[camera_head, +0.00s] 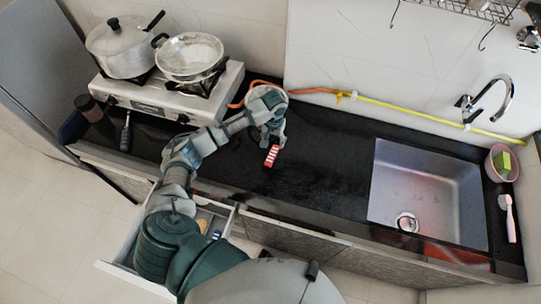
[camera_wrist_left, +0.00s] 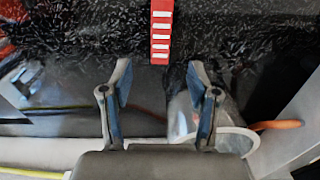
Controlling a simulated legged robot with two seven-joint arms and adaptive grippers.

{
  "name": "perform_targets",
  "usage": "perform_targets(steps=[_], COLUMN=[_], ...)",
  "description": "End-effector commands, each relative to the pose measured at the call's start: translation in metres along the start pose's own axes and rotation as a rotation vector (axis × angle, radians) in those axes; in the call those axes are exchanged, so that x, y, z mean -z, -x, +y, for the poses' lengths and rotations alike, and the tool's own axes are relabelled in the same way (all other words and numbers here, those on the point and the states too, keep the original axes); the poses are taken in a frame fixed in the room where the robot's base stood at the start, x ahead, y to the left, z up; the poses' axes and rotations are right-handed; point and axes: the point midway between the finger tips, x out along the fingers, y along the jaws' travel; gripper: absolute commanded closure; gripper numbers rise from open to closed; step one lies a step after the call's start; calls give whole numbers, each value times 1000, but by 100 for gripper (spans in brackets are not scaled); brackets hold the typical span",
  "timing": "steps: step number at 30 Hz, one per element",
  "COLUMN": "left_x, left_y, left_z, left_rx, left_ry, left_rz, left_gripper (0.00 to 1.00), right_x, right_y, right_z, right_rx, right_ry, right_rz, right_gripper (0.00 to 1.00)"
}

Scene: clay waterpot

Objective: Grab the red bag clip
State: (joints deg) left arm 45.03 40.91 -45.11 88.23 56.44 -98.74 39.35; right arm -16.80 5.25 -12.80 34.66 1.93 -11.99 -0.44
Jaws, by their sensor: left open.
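The red bag clip (camera_head: 271,156), red with white bars, lies on the black countertop (camera_head: 320,185) in the head view. In the left wrist view the clip (camera_wrist_left: 161,30) shows upright at the top centre, its lower end close to the line between the fingertips. My left gripper (camera_head: 270,137) is just behind the clip in the head view, pointing down at the counter. In the left wrist view the gripper (camera_wrist_left: 159,70) has its two fingers apart with nothing held between them. My right gripper is not in view.
A gas stove (camera_head: 165,104) with a lidded pot (camera_head: 123,50) and a pan (camera_head: 188,58) stands left. An orange and yellow hose (camera_head: 400,112) runs along the wall. The sink (camera_head: 425,190) is right. A drawer (camera_head: 128,276) is open below my arm. Counter between clip and sink is clear.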

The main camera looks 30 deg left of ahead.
Motion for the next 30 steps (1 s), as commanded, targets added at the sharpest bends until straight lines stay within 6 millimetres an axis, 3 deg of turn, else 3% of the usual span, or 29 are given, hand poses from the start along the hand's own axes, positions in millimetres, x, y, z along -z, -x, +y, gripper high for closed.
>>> perform_targets(steps=[3, 11, 18, 27, 30], left_x=[0, -3, -2, -1, -1], left_y=[-23, -45, -82, -88, -87], left_z=[-2, -8, -8, -4, -4], left_rx=[-1, -7, -7, -2, -2], left_ry=[1, 1, 1, -1, -1], left_rz=[-1, 2, 1, 2, 3], left_gripper=[40, 40, 40, 40, 62], right_x=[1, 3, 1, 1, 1], right_y=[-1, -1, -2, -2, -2], right_z=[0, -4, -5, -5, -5], right_rx=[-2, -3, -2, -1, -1], right_ry=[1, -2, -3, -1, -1], right_rz=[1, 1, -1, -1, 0], right_gripper=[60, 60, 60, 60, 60])
